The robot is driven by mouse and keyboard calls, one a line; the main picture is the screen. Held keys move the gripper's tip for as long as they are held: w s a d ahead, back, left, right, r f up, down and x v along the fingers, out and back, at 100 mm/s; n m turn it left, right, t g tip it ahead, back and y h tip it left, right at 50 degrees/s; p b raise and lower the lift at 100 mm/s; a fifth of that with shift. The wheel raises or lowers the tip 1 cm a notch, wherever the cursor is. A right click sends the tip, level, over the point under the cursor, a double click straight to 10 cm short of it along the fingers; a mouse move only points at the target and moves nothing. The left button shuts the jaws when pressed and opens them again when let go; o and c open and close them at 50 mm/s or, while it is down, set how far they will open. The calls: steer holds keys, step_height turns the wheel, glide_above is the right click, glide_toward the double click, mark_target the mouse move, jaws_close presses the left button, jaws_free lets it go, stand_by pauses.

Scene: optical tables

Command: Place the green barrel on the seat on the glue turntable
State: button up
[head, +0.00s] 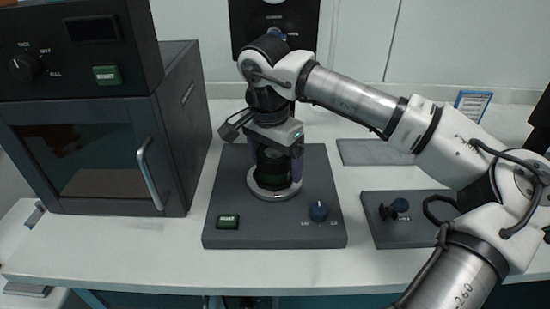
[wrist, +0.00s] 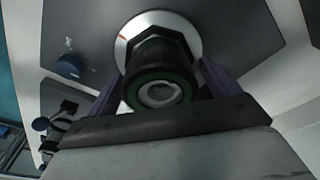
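The green barrel (wrist: 160,85), dark with a green ring and a pale round opening, stands over the glue turntable's seat in the wrist view. A black hexagonal part (wrist: 160,45) shows beneath it, above the turntable's silver disc (wrist: 186,28). The barrel (head: 273,167) also shows upright over the silver disc (head: 284,193) in the head view. My gripper (head: 274,172) points down, with its purple fingers on both sides of the barrel. In the wrist view the gripper (wrist: 161,72) flanks it closely. Finger contact and the barrel's underside cannot be made out.
The grey turntable base (head: 226,200) has a green button (head: 228,222) and blue knob (head: 319,211). A dark oven-like box (head: 190,130) stands close left. A second grey unit (head: 400,232) with a blue knob is at right. A flat grey plate (head: 372,152) lies behind.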

steer(key=r, duration=0.7)
steer(key=shift+s+a+r, duration=0.25)
steer(key=shift+s+r, duration=0.1)
steer(key=shift+r, duration=0.05)
steer(key=shift+c, duration=0.2)
